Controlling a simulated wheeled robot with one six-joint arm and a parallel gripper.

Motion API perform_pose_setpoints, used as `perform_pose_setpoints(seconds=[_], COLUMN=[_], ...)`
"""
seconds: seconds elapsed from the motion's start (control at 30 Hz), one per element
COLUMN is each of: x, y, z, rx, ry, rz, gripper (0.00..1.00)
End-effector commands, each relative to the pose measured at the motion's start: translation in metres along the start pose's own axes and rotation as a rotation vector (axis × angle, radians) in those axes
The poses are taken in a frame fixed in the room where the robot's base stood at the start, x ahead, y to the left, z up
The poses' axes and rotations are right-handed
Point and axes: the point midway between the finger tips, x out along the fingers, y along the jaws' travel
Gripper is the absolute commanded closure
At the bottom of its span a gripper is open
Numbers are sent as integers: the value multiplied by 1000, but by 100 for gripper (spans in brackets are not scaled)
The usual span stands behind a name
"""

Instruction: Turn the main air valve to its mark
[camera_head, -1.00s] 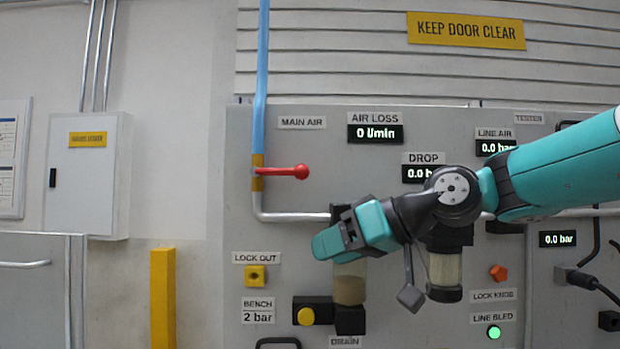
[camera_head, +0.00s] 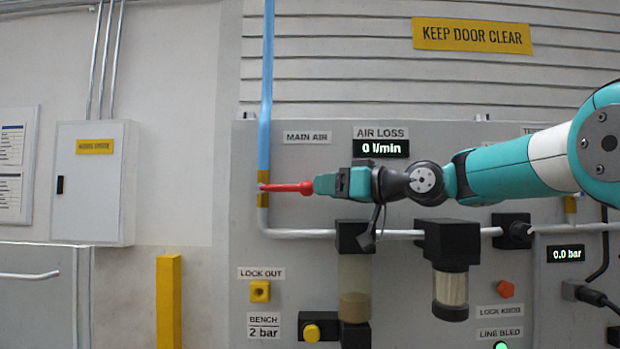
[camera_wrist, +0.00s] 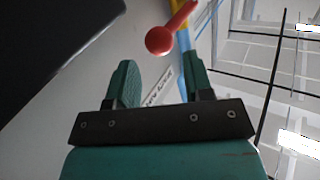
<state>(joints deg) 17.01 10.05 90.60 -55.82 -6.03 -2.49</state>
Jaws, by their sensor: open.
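The main air valve has a red lever handle (camera_head: 290,187) with a ball end, pointing right and roughly level from the yellow-banded blue pipe (camera_head: 264,90). My gripper (camera_head: 318,186) is at the ball end of the handle, coming from the right. In the wrist view the red ball (camera_wrist: 159,40) is just beyond the two open green fingers (camera_wrist: 160,75), roughly in line with the gap between them. The fingers are apart and hold nothing. The MAIN AIR label (camera_head: 307,138) is above the handle. I cannot make out the valve's mark.
A silver pipe (camera_head: 300,233) runs along the panel below the handle. A filter bowl (camera_head: 355,280) and a second unit (camera_head: 450,270) hang under it. The yellow lock out block (camera_head: 260,291) is lower left. The panel left of the blue pipe is clear.

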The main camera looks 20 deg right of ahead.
Motion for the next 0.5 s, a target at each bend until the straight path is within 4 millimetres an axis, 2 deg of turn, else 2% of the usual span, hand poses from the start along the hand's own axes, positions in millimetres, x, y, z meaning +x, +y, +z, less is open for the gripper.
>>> perform_pose_setpoints(seconds=[0.03, 0.2, 0.5], x=[12, 37, 50], y=[-1, 0, 0], z=[-4, -3, 0], rx=[2, 1, 0], ry=[-2, 0, 0], rz=[-4, -1, 1], gripper=[53, 53, 53])
